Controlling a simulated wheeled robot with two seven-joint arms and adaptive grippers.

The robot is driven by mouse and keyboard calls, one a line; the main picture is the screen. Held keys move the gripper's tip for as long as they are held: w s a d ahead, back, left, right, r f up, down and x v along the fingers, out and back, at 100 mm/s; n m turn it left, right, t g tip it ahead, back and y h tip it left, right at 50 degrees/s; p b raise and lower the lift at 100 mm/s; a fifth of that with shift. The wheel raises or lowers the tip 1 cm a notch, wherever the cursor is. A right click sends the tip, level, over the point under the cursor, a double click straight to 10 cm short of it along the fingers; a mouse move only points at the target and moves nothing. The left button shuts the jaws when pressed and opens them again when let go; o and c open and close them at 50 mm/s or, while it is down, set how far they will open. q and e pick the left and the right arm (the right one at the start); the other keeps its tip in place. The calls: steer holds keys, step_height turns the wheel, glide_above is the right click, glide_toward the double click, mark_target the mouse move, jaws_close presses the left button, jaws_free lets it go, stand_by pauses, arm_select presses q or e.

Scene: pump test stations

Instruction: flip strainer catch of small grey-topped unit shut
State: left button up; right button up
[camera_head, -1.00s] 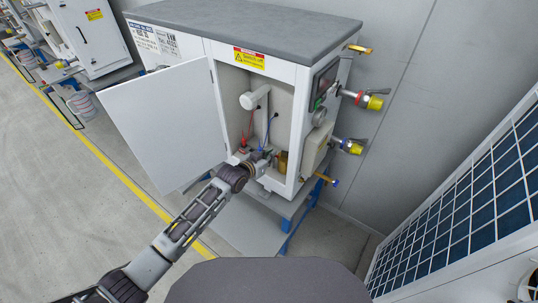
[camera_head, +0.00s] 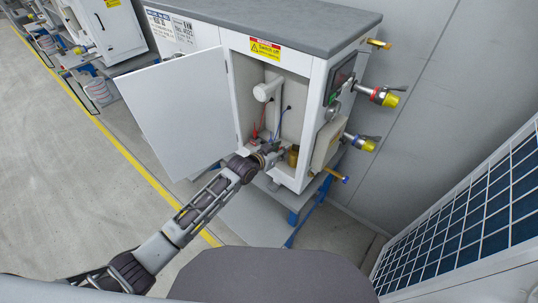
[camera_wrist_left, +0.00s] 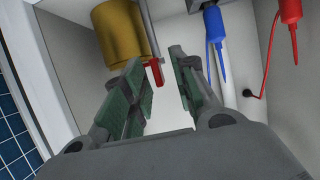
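The small grey-topped unit (camera_head: 270,24) is a white cabinet with its door (camera_head: 180,108) swung open to the left. My left gripper (camera_head: 279,151) reaches into the lower part of the opening. In the left wrist view its two green-padded fingers (camera_wrist_left: 157,62) are apart with no object clamped between them. A small red tab (camera_wrist_left: 154,73), which looks like the strainer catch, shows between the fingertips beside a grey rod. I cannot tell whether a finger touches it. A brass cylinder (camera_wrist_left: 120,32) is just left of it and also shows in the head view (camera_head: 293,156). My right gripper is out of view.
A blue probe (camera_wrist_left: 214,45) and a red probe (camera_wrist_left: 290,15) hang to the right of the fingers. A white pipe (camera_head: 268,90) is above the gripper inside. Yellow-ended valves (camera_head: 386,98) stick out on the right side. A blue-panelled unit (camera_head: 470,215) stands at right.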

arm_select(q)
steer(key=v, duration=1.1)
steer(key=shift+s+a, duration=0.25)
stand_by(0.7)
